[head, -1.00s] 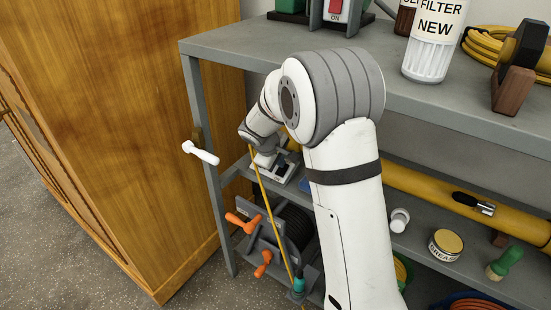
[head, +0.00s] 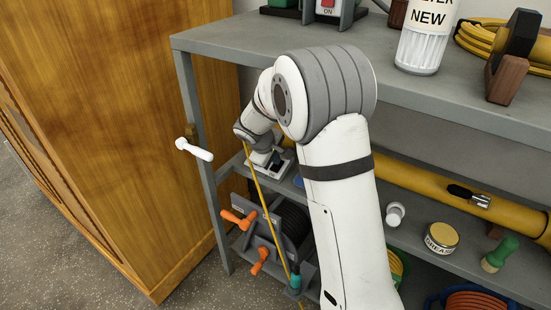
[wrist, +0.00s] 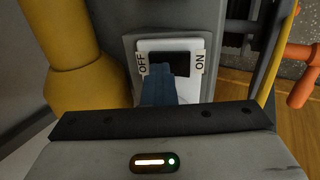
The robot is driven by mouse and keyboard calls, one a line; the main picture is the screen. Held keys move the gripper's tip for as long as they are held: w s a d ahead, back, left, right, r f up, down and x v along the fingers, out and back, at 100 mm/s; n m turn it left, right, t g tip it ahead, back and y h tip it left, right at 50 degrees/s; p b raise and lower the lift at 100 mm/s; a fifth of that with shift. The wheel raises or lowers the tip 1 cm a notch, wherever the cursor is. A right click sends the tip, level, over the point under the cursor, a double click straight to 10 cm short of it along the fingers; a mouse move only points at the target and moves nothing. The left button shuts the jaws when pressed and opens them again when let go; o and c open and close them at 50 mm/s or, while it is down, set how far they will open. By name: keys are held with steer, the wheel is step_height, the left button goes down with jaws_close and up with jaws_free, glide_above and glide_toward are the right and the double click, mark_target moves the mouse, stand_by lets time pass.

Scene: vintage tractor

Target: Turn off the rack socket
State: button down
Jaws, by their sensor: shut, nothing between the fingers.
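The rack socket is a grey box (head: 268,172) on the middle shelf near the rack's left post, partly hidden by my wrist in the head view. In the wrist view its white switch plate (wrist: 197,84) is marked OFF on the left and ON on the right. A black switch (wrist: 180,60) sits between the labels. My gripper (wrist: 160,68) is shut and empty, its blue-grey fingertips over the plate beside the OFF label, overlapping the switch's lower left. I cannot tell whether they touch it or which way the switch is tilted.
A yellow cylinder (wrist: 75,45) stands close left of the socket in the wrist view. A yellow cable (head: 264,205) hangs before the reel with orange handles (head: 238,219). The upper shelf (head: 255,48) lies above my wrist. A wooden cabinet (head: 110,120) stands left.

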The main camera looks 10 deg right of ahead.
steer(key=shift+s+a+f, duration=0.35)
steer(key=shift+s+a, duration=0.1)
steer(key=shift+s, duration=0.05)
steer(key=shift+r, duration=0.1)
steer(key=shift+r, duration=0.1)
steer(key=shift+s+a+r, duration=0.1)
steer(key=shift+r, duration=0.25)
steer(key=p+v, duration=0.4)
steer(key=v, duration=0.9)
steer(key=shift+s, duration=0.2)
